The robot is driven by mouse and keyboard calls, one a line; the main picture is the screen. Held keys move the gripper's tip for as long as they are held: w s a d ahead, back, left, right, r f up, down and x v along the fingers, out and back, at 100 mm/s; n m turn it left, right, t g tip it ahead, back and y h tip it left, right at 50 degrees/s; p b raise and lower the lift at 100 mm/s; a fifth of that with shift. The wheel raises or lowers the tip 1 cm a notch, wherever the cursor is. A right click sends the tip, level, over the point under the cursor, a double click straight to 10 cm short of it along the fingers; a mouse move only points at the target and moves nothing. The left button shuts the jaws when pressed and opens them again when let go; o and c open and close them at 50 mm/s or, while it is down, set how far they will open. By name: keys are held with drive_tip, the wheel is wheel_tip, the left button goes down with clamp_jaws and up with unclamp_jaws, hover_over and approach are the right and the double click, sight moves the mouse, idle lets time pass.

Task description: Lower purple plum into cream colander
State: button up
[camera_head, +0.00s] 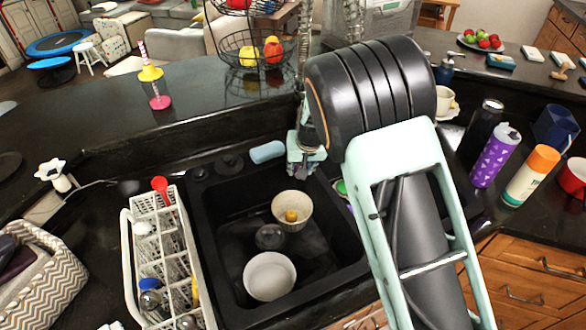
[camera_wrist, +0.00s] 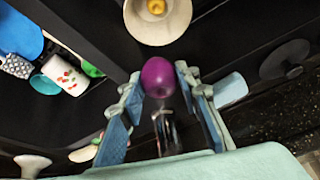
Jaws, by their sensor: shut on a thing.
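The purple plum (camera_wrist: 158,78) is held between the fingertips of my gripper (camera_wrist: 159,80) in the wrist view. My gripper (camera_head: 305,158) also shows in the head view, above the back rim of the sink, and I cannot make out the plum there. The cream colander (camera_head: 282,204) appears to be the round bowl in the sink with a small yellow fruit (camera_head: 291,216) inside. In the wrist view the colander (camera_wrist: 168,30) is at the top edge, beyond the plum and apart from it.
A white bowl (camera_head: 268,284) and a small dark glass (camera_head: 270,237) stand in the black sink (camera_head: 225,255). A white dish rack (camera_head: 190,265) is at the left. Bottles (camera_head: 495,155) and a mug (camera_head: 444,100) stand at the right.

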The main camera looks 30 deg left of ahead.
drive_tip(key=shift+s+a+f, duration=0.2)
drive_tip(key=shift+s+a, duration=0.05)
drive_tip(key=shift+a, duration=0.25)
drive_tip(key=shift+s+a+f, duration=0.15)
drive_tip(key=shift+s+a, duration=0.05)
drive_tip(key=shift+a, duration=0.25)
wheel_tip(320, 180, down, 10)
drive_tip(key=b, duration=0.5)
drive_tip(key=shift+b, duration=0.4)
drive_tip(key=shift+f, duration=0.1)
drive_tip(key=shift+f+b, duration=3.3)
drive_tip(key=shift+f, duration=0.65)
drive_tip(key=shift+f+b, duration=0.3)
drive_tip(key=shift+f, duration=0.15)
drive_tip(key=o, duration=1.2)
